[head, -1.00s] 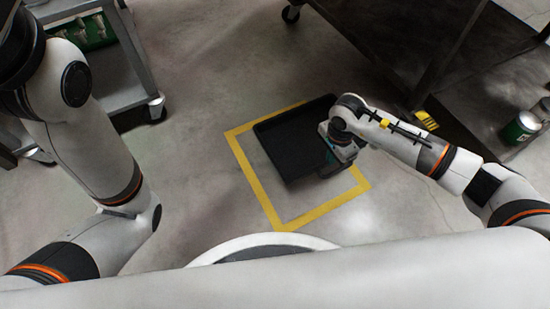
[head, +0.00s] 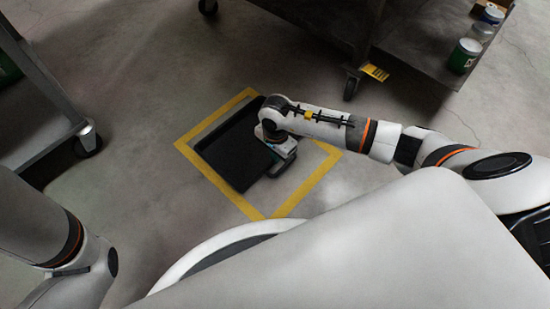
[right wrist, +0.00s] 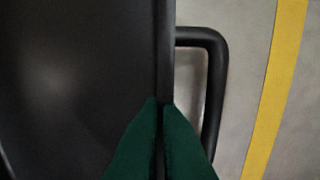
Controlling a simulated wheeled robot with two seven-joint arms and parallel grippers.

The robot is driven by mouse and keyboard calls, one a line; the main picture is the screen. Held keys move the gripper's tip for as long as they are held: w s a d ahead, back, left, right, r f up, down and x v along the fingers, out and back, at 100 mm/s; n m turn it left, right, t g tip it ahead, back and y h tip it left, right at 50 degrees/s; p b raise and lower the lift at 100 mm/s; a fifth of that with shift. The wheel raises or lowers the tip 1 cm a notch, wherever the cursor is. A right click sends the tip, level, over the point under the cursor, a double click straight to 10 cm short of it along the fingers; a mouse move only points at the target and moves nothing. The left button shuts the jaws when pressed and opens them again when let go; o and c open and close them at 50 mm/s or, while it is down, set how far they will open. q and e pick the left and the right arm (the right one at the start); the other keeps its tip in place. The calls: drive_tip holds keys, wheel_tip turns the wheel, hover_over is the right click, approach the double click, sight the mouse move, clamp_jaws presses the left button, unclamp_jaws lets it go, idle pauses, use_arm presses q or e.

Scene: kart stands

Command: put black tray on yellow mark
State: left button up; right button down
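The black tray (head: 232,160) is inside the yellow mark (head: 198,167), a square outline on the floor, toward its upper left part. Its far corner comes close to the yellow line; I cannot tell whether it touches the floor. My right gripper (head: 274,135) is at the tray's right side, mostly hidden by its wrist. In the right wrist view its green fingertips (right wrist: 162,112) are close together on the tray's rim, beside the black handle (right wrist: 214,75). The yellow line (right wrist: 276,88) shows to the right there. My left gripper is out of view.
A dark kart stand (head: 420,50) with several cans (head: 464,56) stands at the upper right. A grey wheeled rack (head: 45,80) stands at the left. Bare floor lies between them and the mark.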

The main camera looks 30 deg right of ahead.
drive_tip(key=shift+w+r, duration=0.1)
drive_tip(key=shift+f, duration=0.2)
drive_tip(key=c, duration=1.6)
unclamp_jaws()
drive_tip(key=shift+c, duration=0.2)
drive_tip(key=shift+r, duration=0.15)
wheel_tip(320, 180, up, 12)
drive_tip(key=p, duration=0.9)
